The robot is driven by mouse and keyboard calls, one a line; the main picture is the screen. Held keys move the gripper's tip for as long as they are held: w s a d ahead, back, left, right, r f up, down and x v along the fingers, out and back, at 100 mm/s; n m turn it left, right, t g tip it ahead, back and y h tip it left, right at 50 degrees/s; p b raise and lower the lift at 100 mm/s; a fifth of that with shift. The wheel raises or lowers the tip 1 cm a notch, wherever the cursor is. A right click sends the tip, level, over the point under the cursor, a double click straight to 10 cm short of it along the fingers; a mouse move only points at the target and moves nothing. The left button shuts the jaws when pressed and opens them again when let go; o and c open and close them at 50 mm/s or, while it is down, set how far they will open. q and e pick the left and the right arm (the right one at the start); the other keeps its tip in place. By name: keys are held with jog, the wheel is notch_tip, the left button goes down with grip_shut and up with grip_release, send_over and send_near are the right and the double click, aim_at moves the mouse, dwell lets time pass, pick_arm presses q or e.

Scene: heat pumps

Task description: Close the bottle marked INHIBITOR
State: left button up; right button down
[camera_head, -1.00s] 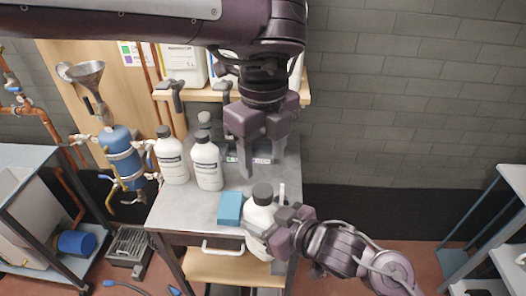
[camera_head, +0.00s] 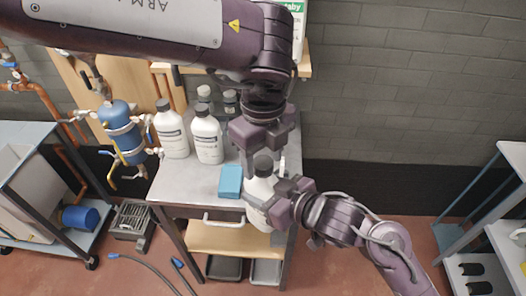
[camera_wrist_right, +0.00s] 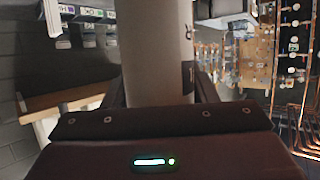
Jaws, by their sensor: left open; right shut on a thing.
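A white bottle (camera_head: 257,190) with a dark cap (camera_head: 263,163) stands upright at the front right of the grey bench top; I cannot read its label. My right gripper (camera_head: 273,206) is shut on the body of this bottle from the right. In the right wrist view the bottle's pale body (camera_wrist_right: 157,60) stands between the fingers. My left gripper (camera_head: 264,156) points down from above, open, with its fingers at about the height of the dark cap. I cannot tell whether they touch the cap.
Two similar white bottles with dark caps, one (camera_head: 171,134) beside the other (camera_head: 207,140), stand left on the bench top (camera_head: 180,185). A blue block (camera_head: 230,181) lies close left of the held bottle. Smaller containers (camera_head: 205,97) stand behind. Free floor lies to the right.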

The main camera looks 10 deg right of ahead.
pick_arm(q)
jog(key=shift+c, duration=0.2)
jog(key=c, duration=1)
jog(key=shift+o, duration=0.2)
jog(key=m, duration=0.8)
jog(key=o, duration=1.1)
jog(key=shift+o, duration=0.2)
notch_tip(320, 180, up, 12)
jog(key=shift+d+f, duration=0.1)
